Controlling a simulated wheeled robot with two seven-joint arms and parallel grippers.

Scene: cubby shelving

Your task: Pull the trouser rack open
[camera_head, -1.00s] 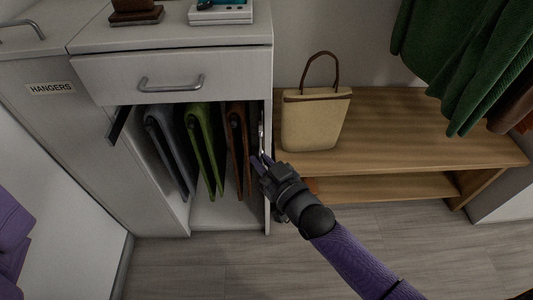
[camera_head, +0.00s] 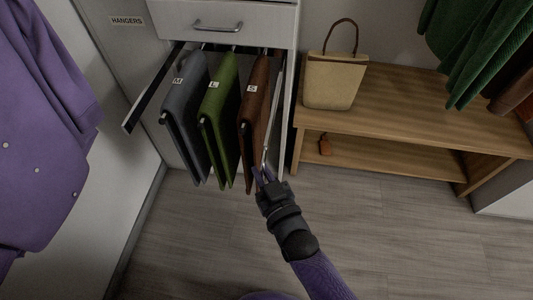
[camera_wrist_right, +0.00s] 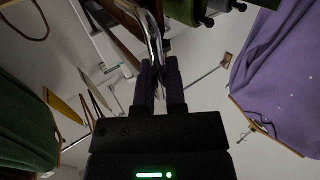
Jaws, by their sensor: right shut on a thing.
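The trouser rack (camera_head: 137,104) is slid partly out of the cabinet below the drawer. Grey (camera_head: 188,120), green (camera_head: 222,118) and brown (camera_head: 254,112) trousers hang from it, with small letter tags. My right gripper (camera_head: 262,176) is shut on the metal handle at the rack's right front, beside the brown trousers. In the right wrist view the metal handle (camera_wrist_right: 153,38) runs between the two dark fingers (camera_wrist_right: 158,85). My left gripper is not in view.
A drawer (camera_head: 225,20) is closed above the rack. A wooden bench (camera_head: 400,115) with a beige bag (camera_head: 333,82) stands to the right. Purple clothing (camera_head: 40,130) hangs at the left. The floor (camera_head: 200,240) in front is clear.

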